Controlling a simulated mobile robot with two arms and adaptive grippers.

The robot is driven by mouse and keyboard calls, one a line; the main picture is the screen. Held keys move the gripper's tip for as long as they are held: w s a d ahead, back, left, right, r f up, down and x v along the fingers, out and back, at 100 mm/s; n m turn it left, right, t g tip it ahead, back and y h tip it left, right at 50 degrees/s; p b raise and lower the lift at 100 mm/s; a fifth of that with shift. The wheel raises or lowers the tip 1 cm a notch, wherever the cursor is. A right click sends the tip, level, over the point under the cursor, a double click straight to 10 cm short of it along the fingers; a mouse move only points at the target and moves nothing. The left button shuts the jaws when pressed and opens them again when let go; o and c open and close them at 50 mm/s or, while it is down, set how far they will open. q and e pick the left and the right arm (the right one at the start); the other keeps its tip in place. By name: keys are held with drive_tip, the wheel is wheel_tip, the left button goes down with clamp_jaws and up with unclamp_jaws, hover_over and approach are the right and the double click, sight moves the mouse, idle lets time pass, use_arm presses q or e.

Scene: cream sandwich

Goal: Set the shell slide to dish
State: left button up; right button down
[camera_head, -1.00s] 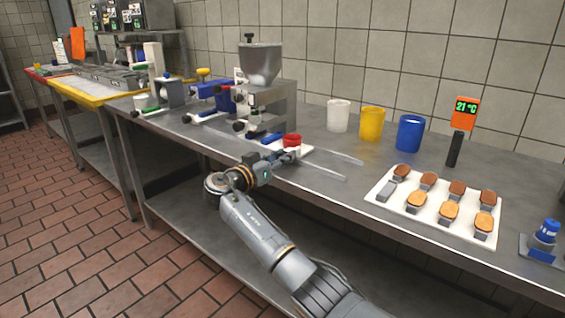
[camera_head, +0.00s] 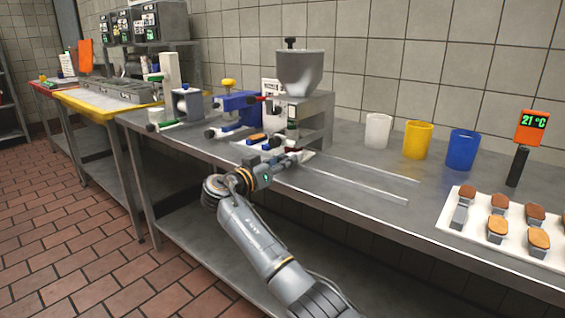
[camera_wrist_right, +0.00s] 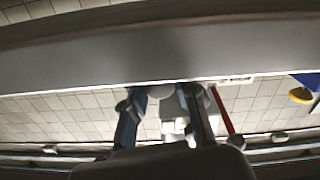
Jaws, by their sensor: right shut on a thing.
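The shell slide, a pale flat plate (camera_head: 306,154), sits at the foot of the grey hopper machine (camera_head: 300,75), at the left end of two long thin rails (camera_head: 350,185). My right gripper (camera_head: 288,159) is at the plate's front edge, shut on a small part of it, probably its handle. The fingers hide most of that part. In the right wrist view the two fingers (camera_wrist_right: 166,112) stand either side of a pale grey piece. The dish cannot be told for certain. My left gripper is not in view.
White (camera_head: 377,131), yellow (camera_head: 417,140) and blue (camera_head: 462,149) cups stand behind the rails. A white tray (camera_head: 455,222) with several shell-like pieces lies at the right. A blue device (camera_head: 238,107) stands left of the machine. The bench between rails and tray is clear.

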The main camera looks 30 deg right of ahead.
drive_tip(key=shift+w+a+r, duration=0.1)
drive_tip(key=c, duration=1.5)
unclamp_jaws()
drive_tip(key=o, duration=0.4)
drive_tip(key=shift+w, duration=0.1)
drive_tip(key=shift+o, duration=0.4)
drive_tip(key=shift+w+a, duration=0.1)
drive_tip(key=v, duration=1.2)
